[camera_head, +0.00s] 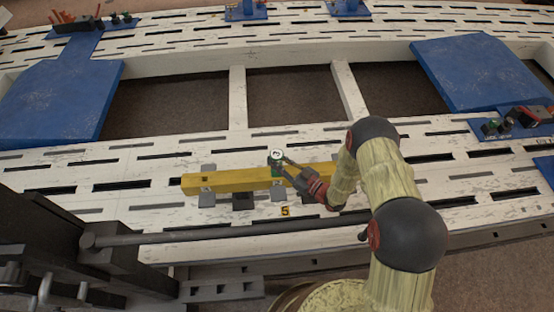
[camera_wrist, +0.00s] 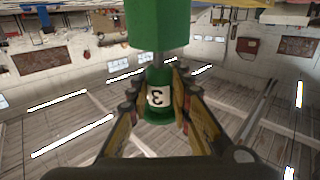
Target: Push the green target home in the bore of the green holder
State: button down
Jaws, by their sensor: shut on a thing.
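In the wrist view my gripper (camera_wrist: 157,93) is shut on the green target (camera_wrist: 158,82), a small green piece with a white label that looks like a 3. A grey metal stem (camera_wrist: 157,60) runs between it and a larger green block, seemingly the green holder (camera_wrist: 158,22), at the top. The stem meets the block's edge; its bore is hidden, so I cannot tell how deep the stem sits. In the head view my gripper (camera_head: 284,166) is at the small green assembly on the yellow bar (camera_head: 230,181), with a white round face on top.
The yellow bar lies on the white slotted bench (camera_head: 120,170), with grey clamps (camera_head: 206,199) along it. A small yellow number plate (camera_head: 285,211) is in front. Blue plates (camera_head: 65,100) and (camera_head: 485,70) lie beyond at left and right. A dark rod (camera_head: 200,236) crosses the front.

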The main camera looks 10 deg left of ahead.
jog(key=shift+s+f+b, duration=0.15)
jog(key=shift+f+b, duration=0.25)
jog(key=shift+f, duration=0.4)
jog(key=shift+s+f+b, duration=0.1)
jog(key=shift+f+b, duration=0.25)
jog(key=shift+f, duration=0.45)
jog(key=c, duration=1.7)
grip_release()
jog(key=shift+o, duration=0.8)
jog(key=shift+r, duration=0.1)
jog(key=shift+d, duration=0.1)
jog(key=v, duration=1.1)
jog(key=shift+d+r, duration=0.25)
jog(key=shift+d, duration=0.1)
jog(key=shift+s, duration=0.1)
